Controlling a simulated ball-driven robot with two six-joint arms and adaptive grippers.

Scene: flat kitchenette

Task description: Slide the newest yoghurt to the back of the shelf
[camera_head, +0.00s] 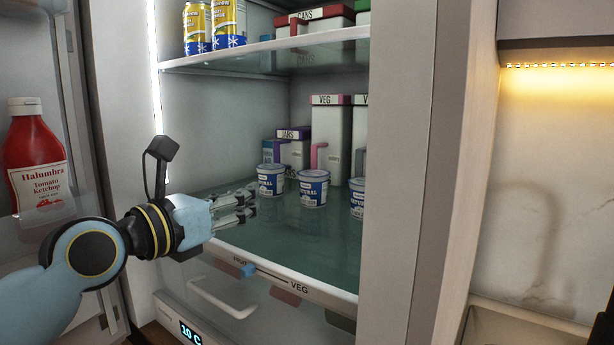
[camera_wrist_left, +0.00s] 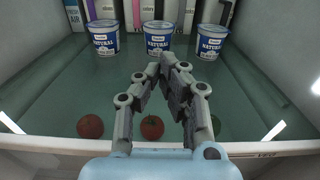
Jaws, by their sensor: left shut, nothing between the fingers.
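Three white-and-blue yoghurt pots stand apart in a row on the glass fridge shelf (camera_head: 290,240): a left pot (camera_head: 271,181), a middle pot (camera_head: 313,189) and a right pot (camera_head: 357,199), partly hidden by the fridge's side. The left wrist view also shows a left pot (camera_wrist_left: 104,38), a middle pot (camera_wrist_left: 158,38) and a right pot (camera_wrist_left: 210,42). I cannot tell which is newest. My left gripper (camera_head: 252,204) is shut and empty, low over the shelf in front of the pots. Its fingertips (camera_wrist_left: 168,62) point toward the middle pot; contact is unclear. My right gripper is out of view.
Labelled boxes, including a tall VEG box (camera_head: 330,135) and a JARS box (camera_head: 294,148), stand behind the pots. Yellow cans (camera_head: 228,22) stand on the upper shelf. Red round produce (camera_wrist_left: 152,127) shows through the glass below. A ketchup bottle (camera_head: 36,160) is in the door.

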